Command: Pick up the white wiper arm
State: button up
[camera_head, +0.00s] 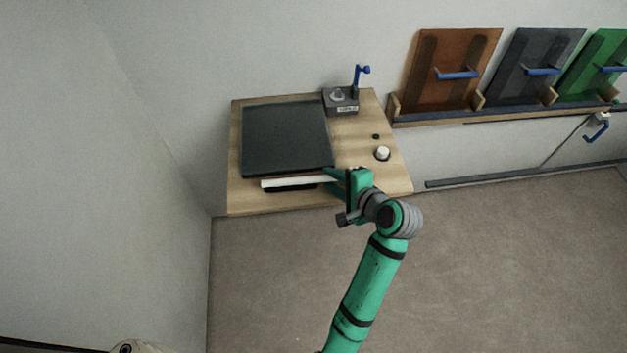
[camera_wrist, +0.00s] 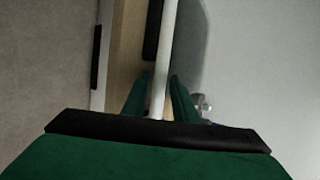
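The white wiper arm (camera_head: 292,183) is a long, thin white bar along the front of the wooden table (camera_head: 240,203), beside the large dark panel (camera_head: 285,138). My gripper (camera_head: 329,180) is at the bar's right end, with its green fingers spread. In the wrist view the white wiper arm (camera_wrist: 165,50) runs down between the two fingers of my gripper (camera_wrist: 158,92), with narrow gaps seeming to show on both sides. The far part of the bar runs past the top of that view. Contact with the fingers cannot be made out.
A dark box with a blue lever (camera_head: 342,100) stands at the table's back right. A white round knob (camera_head: 382,153) is at the table's right. Brown (camera_head: 455,70), grey and green boards lean on a wall rack. The floor (camera_head: 490,240) is clear.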

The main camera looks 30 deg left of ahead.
jog(key=shift+s, duration=0.1)
grip_shut()
